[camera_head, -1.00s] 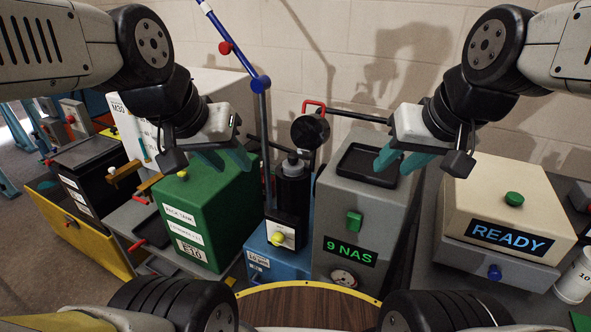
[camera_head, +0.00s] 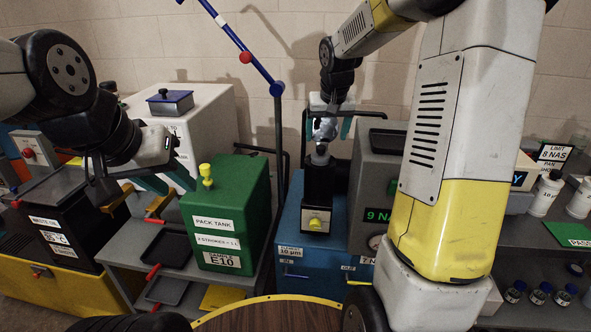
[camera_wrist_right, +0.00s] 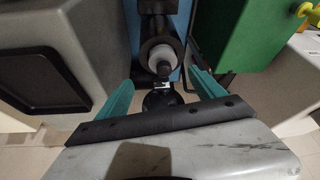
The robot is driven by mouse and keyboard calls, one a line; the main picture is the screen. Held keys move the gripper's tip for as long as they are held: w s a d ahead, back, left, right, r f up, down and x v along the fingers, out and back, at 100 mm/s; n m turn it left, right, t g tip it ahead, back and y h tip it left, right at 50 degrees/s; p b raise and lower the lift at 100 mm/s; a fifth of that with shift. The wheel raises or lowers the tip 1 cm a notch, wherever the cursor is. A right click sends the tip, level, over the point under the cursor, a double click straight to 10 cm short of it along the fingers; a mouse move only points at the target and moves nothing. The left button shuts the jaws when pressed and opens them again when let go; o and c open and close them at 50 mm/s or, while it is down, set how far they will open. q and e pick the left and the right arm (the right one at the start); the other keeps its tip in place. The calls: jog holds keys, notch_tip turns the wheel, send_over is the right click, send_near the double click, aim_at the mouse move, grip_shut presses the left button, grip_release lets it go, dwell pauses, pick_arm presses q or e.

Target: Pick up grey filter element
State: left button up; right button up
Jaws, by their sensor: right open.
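The grey filter element (camera_head: 320,158) shows as a short grey top poking out of the black upright housing (camera_head: 318,190) on the blue unit. In the right wrist view the element (camera_wrist_right: 163,52) is a pale grey cylinder inside the dark round rim, with a dark end towards me. My right gripper (camera_head: 327,128) is open above the housing, its teal fingers apart. In its wrist view the gripper (camera_wrist_right: 163,92) has the element's dark end roughly between the fingers, apart from both. My left gripper (camera_head: 167,181) looks open and empty beside the green pack tank.
The green pack tank (camera_head: 228,222) stands left of the blue unit (camera_head: 293,240). The grey box (camera_head: 372,190) with a black tray stands close on its right. A blue-and-white pole (camera_head: 235,38) rises behind. My right arm hides much of the right side.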

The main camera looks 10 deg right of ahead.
aim_at(321, 147)
jog(key=shift+x, duration=0.85)
jog(key=x, duration=0.6)
jog(key=shift+w+a+f, duration=0.3)
jog(key=shift+w, duration=0.05)
grip_shut()
